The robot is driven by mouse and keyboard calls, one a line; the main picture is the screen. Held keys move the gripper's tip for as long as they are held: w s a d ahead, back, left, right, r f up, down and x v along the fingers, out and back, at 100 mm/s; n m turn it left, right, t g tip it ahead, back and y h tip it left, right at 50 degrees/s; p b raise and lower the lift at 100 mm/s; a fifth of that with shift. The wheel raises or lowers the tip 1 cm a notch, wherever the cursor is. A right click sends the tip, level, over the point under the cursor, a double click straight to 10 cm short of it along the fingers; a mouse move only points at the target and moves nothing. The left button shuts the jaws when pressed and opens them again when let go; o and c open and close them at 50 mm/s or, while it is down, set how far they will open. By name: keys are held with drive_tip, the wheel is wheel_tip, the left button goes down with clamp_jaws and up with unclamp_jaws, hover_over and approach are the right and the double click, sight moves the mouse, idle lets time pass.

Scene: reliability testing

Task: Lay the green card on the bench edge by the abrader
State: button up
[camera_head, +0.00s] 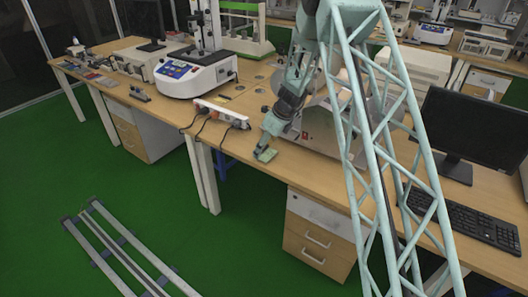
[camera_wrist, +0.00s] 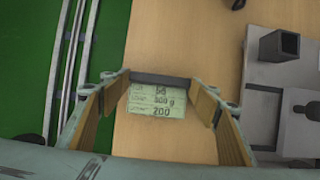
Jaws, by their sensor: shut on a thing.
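The pale green card (camera_head: 268,156) is at my gripper's tip, low over the wooden bench (camera_head: 245,147) near its front edge. In the wrist view the card (camera_wrist: 156,103) shows printed lines and numbers. A dark bar (camera_wrist: 160,79) along its upper edge spans between my fingers. My gripper (camera_head: 262,151) is shut on the card; its fingers also show in the wrist view (camera_wrist: 160,94). I cannot tell whether the card touches the bench. A grey machine (camera_wrist: 275,85) stands to the right in the wrist view; I cannot tell if it is the abrader.
A white power strip (camera_head: 222,113) with cables lies left of my gripper. A white instrument with a blue panel (camera_head: 190,73) stands farther left. A monitor (camera_head: 470,125) and keyboard (camera_head: 465,215) are at right. Bare wood lies around the card.

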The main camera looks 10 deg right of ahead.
sight(272, 157)
drive_tip(key=shift+f, duration=0.45)
drive_tip(key=shift+f, duration=0.1)
drive_tip(key=o, duration=0.7)
drive_tip(key=shift+o, duration=0.2)
drive_tip(key=p+v, duration=0.2)
drive_tip(key=v, duration=1)
drive_tip(key=shift+p, duration=0.3)
drive_tip(key=shift+s, duration=0.1)
